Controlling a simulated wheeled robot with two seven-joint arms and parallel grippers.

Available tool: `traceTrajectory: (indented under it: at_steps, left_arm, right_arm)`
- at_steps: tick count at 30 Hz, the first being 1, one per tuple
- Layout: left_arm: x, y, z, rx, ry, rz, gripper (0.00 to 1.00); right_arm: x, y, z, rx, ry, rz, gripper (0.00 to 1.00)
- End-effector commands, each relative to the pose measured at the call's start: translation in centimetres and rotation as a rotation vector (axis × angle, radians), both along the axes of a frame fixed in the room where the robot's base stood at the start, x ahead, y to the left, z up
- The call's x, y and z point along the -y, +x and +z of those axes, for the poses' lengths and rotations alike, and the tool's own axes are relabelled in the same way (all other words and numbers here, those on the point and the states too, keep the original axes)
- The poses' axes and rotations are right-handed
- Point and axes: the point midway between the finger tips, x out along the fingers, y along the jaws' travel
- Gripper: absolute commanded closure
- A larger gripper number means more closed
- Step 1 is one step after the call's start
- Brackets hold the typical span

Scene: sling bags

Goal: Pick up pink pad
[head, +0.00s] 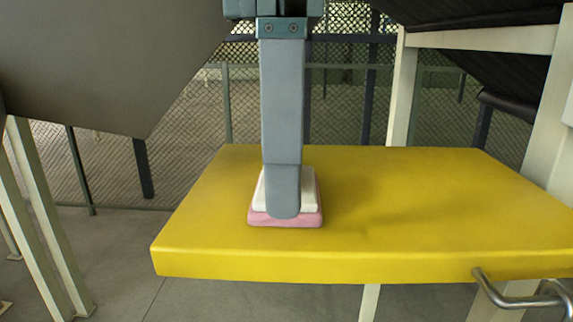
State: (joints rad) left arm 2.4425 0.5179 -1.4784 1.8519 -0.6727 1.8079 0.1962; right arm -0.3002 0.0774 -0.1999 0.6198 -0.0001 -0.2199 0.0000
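The pink pad (258,219) lies flat on the yellow padded top (420,220), left of its middle. A white layer (308,195) sits on top of the pink one. One of my grippers (282,208) comes straight down from the top edge over the pad. I cannot tell from which side its arm comes. I see it edge-on, with one long grey finger showing in front of the pad, its tip overlapping the pad's near part. The finger hides the pad's middle. Whether it touches the pad, or a second finger is behind, I cannot tell.
The yellow top is otherwise clear. A bent metal handle (500,292) sticks out at its front right edge. A large dark grey panel (110,60) fills the upper left. Cream posts (402,90) and black padding (505,75) stand at the right. A mesh fence is behind.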

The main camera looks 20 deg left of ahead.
Motion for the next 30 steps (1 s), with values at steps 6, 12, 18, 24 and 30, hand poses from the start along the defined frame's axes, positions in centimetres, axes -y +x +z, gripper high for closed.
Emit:
traceTrajectory:
  at_steps: [6, 12, 18, 24, 30]
  left_arm:
    - [-0.04, 0.01, -0.96, 0.000, 0.000, 0.001, 0.16]
    - [-0.03, 0.00, -0.98, 0.000, -0.001, 0.000, 0.16]
    - [-0.02, 0.00, -0.97, 0.000, -0.001, 0.000, 0.16]
    - [-0.02, -0.01, -0.96, 0.001, -0.001, 0.000, 0.53]
    - [-0.02, -0.01, -0.94, 0.001, -0.001, 0.000, 0.53]
  right_arm:
    - [0.02, -0.03, 0.44, 0.000, 0.000, 0.000, 1.00]
    - [0.06, -0.03, 0.39, -0.001, -0.001, 0.000, 1.00]
    - [0.26, -0.03, 0.40, -0.001, -0.002, 0.001, 1.00]
    - [0.40, -0.02, 0.40, 0.000, -0.004, 0.002, 1.00]
    - [0.41, -0.01, 0.41, 0.000, -0.004, 0.002, 1.00]
